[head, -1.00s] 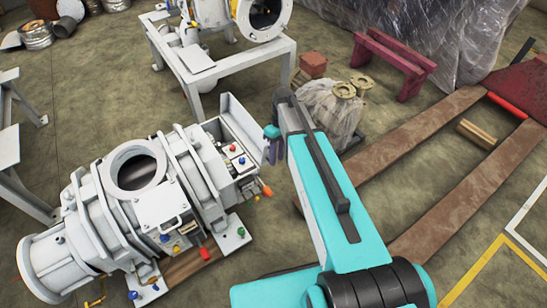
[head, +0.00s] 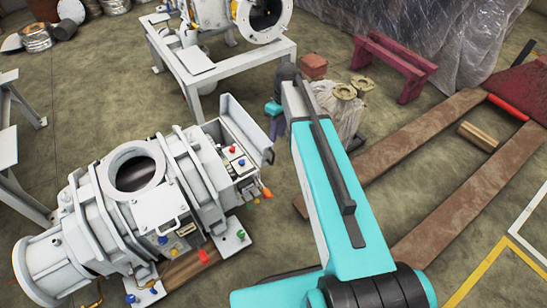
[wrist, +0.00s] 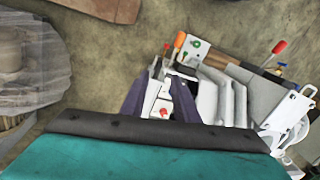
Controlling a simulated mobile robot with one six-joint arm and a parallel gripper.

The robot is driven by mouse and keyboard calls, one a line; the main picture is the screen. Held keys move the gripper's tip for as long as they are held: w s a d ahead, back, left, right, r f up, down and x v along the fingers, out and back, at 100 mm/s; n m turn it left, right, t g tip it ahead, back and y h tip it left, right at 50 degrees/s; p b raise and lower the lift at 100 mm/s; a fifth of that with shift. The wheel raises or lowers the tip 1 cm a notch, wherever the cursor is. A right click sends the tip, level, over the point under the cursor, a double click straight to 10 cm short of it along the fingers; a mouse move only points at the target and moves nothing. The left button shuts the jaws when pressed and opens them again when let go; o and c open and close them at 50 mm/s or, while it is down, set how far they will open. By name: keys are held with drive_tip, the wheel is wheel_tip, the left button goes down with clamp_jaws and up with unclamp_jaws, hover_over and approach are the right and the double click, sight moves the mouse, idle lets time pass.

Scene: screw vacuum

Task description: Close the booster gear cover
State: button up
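The booster (head: 150,200) is the large white machine at the left of the head view. Its gear cover (head: 243,127) is a white panel standing open at the right end, with a handle at its outer edge. Beside it is the exposed compartment (head: 236,162) with red and blue knobs. My gripper (head: 276,122) is just beyond the cover in the head view, apart from it and partly hidden by my arm. In the wrist view my gripper's purple fingers (wrist: 160,103) are spread with a gap between them, and red knobs (wrist: 164,109) show through it. No held object shows.
A white table (head: 225,65) with another machine stands behind. A plastic-wrapped load (head: 345,105) with round flanges is right of my gripper. Brown beams (head: 450,195) lie on the floor at right. An orange-tipped lever (head: 266,194) sticks out below the compartment.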

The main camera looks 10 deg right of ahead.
sight(273, 157)
drive_tip(key=shift+s+a+f, duration=0.2)
drive_tip(key=shift+a+f, duration=0.1)
drive_tip(key=shift+f, duration=1.95)
drive_tip(key=shift+s+a+f, duration=0.25)
drive_tip(key=shift+a+f, duration=0.1)
drive_tip(key=shift+f, duration=1.85)
drive_tip(key=shift+s+a+f, duration=0.2)
drive_tip(key=shift+a+f, duration=0.1)
drive_tip(key=shift+f, duration=1.95)
clamp_jaws()
